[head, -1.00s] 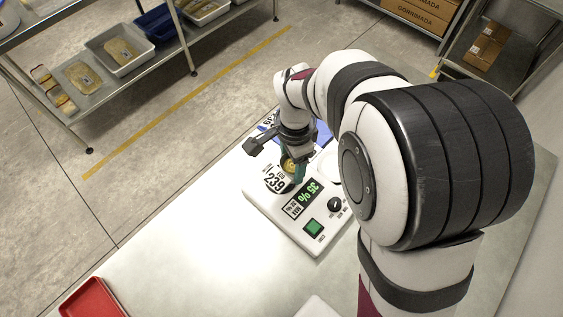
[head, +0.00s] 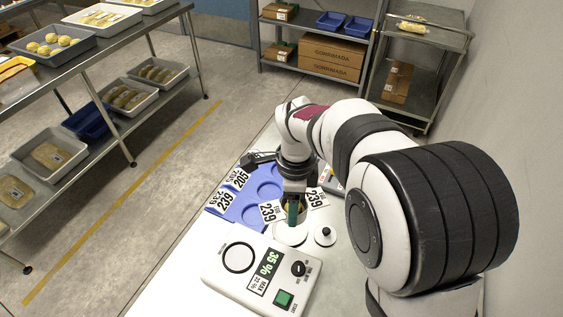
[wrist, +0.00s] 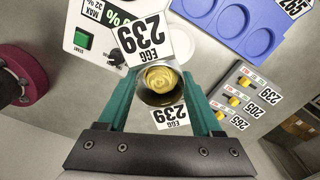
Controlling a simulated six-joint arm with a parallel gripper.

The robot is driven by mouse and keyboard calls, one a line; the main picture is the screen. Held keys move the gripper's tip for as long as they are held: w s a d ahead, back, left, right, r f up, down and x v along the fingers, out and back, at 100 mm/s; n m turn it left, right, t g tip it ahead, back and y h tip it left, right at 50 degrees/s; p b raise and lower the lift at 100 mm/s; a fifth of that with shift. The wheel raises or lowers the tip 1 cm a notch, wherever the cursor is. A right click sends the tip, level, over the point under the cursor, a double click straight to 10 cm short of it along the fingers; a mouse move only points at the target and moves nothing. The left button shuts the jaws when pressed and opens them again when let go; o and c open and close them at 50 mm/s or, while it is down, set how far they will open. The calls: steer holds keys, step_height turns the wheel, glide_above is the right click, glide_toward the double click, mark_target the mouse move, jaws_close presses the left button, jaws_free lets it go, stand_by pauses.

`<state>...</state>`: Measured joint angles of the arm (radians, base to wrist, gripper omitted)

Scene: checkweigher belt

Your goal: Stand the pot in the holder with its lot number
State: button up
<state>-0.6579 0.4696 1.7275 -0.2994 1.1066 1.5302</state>
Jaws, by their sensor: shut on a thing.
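The pot (wrist: 160,80) has a yellow filling and two white cards reading EGG 239 standing out from its sides. My gripper (head: 294,212) is shut on it, with a green finger on each side in the wrist view (wrist: 163,92). In the head view the fingers hide most of the pot, and its 239 cards (head: 267,212) show on both sides. The blue holder (head: 246,212) lies left of my gripper, with round recesses and number cards along its left edge. I read 239 and 205 there; another is hard to read. The visible recesses look empty.
A white instrument (head: 236,285) in front shows 35 % above MAX 32 %. A white disc (head: 290,235) and a small knobbed white piece (head: 325,237) stand near the pot. A panel with yellow knobs and number cards (wrist: 238,97) lies right in the wrist view.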

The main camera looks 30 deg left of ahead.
steer(key=w+a+f+m, duration=0.1)
steer(key=w+f+m, duration=0.1)
steer(key=w+m, duration=0.5)
steer(key=s+a+f, duration=0.1)
steer(key=a+f, duration=0.1)
steer(key=a, duration=0.1)
steer(key=s+a+f+m, duration=0.1)
steer(key=s+a+f, duration=0.1)
steer(key=a, duration=0.2)
steer(key=s+a+f+m, duration=0.1)
steer(key=a+f, duration=0.2)
steer(key=a, duration=0.1)
steer(key=shift+s, duration=0.35)
steer(key=shift+f, duration=2)
